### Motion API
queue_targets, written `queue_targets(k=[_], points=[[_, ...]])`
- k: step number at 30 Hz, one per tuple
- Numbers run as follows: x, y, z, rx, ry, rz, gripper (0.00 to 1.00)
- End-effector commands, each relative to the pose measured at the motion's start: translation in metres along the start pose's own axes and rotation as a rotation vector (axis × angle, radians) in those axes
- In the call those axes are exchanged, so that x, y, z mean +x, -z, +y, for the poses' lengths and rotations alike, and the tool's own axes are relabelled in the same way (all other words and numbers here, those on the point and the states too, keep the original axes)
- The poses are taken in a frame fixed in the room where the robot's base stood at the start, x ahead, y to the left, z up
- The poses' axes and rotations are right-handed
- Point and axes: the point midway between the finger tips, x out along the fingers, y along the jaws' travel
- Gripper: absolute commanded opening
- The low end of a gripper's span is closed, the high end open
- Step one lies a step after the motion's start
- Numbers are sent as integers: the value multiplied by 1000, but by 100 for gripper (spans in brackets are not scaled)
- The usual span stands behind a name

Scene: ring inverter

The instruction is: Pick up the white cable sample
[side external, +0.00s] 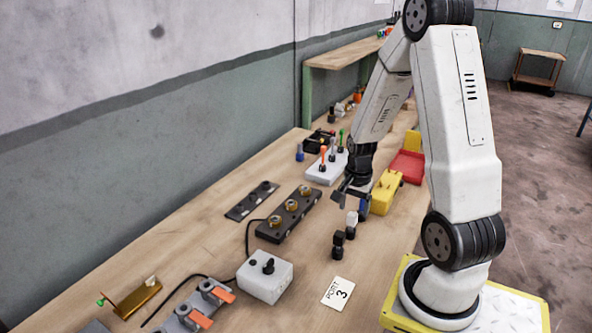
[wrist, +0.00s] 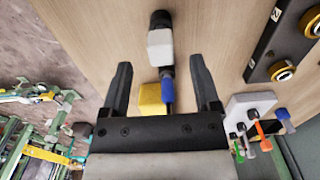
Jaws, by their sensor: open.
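The white cable sample (side external: 352,220) stands on the bench between a black sample (side external: 338,241) and a blue sample (side external: 364,207). In the wrist view the white sample (wrist: 160,46) lies just ahead of the fingertips, near the middle of the gap. The black sample (wrist: 160,19) is beyond it and the blue one (wrist: 168,84) is nearer, between the fingers. My gripper (side external: 350,190) is open and empty above the row; it also shows in the wrist view (wrist: 160,68). The white sample's lower part is partly hidden.
A black strip with brass rings (side external: 290,213) lies left of the samples. A yellow block (side external: 385,192) and a red tray (side external: 407,166) are behind the samples.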

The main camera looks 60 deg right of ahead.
Motion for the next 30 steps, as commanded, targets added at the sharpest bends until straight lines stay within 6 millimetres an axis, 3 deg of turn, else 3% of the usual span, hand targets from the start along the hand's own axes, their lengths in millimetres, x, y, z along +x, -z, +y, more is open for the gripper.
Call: queue_targets(k=[11, 28, 29, 30], points=[[31, -1, -1, 0, -1, -1, 79], [33, 0, -1, 0, 0, 0, 79], [33, 0, -1, 0, 0, 0, 76], [32, 0, -1, 0, 0, 0, 64]])
